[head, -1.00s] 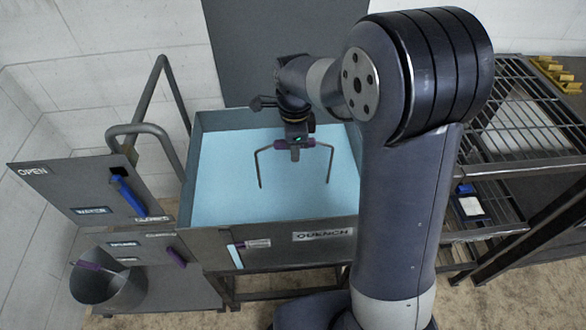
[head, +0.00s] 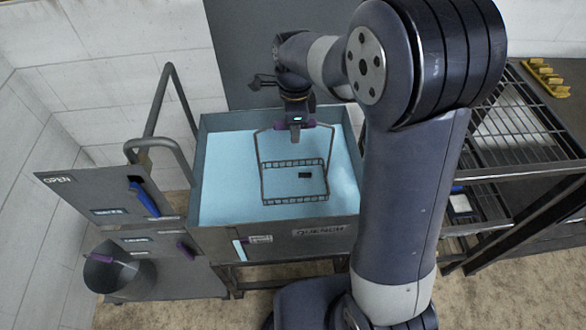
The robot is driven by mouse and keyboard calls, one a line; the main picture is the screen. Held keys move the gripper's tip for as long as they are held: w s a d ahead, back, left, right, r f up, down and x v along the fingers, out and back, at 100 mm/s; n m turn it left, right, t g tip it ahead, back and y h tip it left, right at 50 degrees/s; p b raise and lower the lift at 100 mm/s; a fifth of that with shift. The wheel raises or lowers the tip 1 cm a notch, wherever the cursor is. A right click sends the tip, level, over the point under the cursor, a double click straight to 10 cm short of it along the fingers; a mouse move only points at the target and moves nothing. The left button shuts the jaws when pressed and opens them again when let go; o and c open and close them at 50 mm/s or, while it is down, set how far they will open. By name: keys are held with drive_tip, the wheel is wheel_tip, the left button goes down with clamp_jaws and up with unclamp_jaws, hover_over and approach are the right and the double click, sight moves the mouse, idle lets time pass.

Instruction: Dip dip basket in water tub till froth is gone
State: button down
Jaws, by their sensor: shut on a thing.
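The water tub (head: 340,222) is a grey rectangular tank labelled QUENCH, filled with pale blue liquid. The dip basket (head: 294,203) is a dark wire frame with a tall handle, and a small dark block lies in it. My gripper (head: 295,132) is shut on the top of the basket handle, above the tub. The basket's wire rims show clear of the liquid surface; how far its bottom is from the liquid I cannot tell. No froth is plain on the liquid.
A grey cabinet with an OPEN panel (head: 100,200) and blue lever stands left of the tub. A round bin (head: 105,265) is below it. A bent pipe rail (head: 160,110) rises behind. A wire-grid rack (head: 520,130) stands at right.

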drive_tip(key=shift+r+p, duration=3.5)
drive_tip(key=shift+r, duration=1.15)
wheel_tip(320, 180, up, 12)
drive_tip(key=p, duration=0.8)
